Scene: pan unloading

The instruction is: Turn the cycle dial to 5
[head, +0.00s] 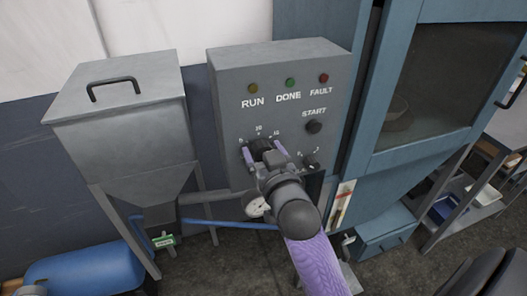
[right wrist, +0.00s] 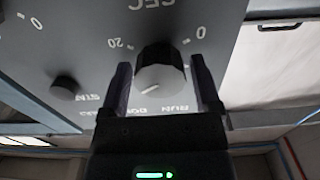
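The grey control panel (head: 228,75) carries a large dark dial (head: 260,146), with scale numbers including 10 and 15 around it. In the right wrist view, which shows the panel upside down, this dial (right wrist: 158,70) has a pale mark pointing to the lower left. The numbers 20 and 0 and the letters SEC are beside it. My right gripper (head: 263,154) is at the dial. In the right wrist view its fingers (right wrist: 162,85) stand on both sides of the knob, open, with gaps visible. My left gripper is not in view.
A smaller knob (head: 310,160) is to the right of the gripper, below the START button (head: 314,127). RUN, DONE and FAULT lamps are above. A grey hopper (head: 120,120) stands left. A blue cabinet (head: 390,165) stands close on the right.

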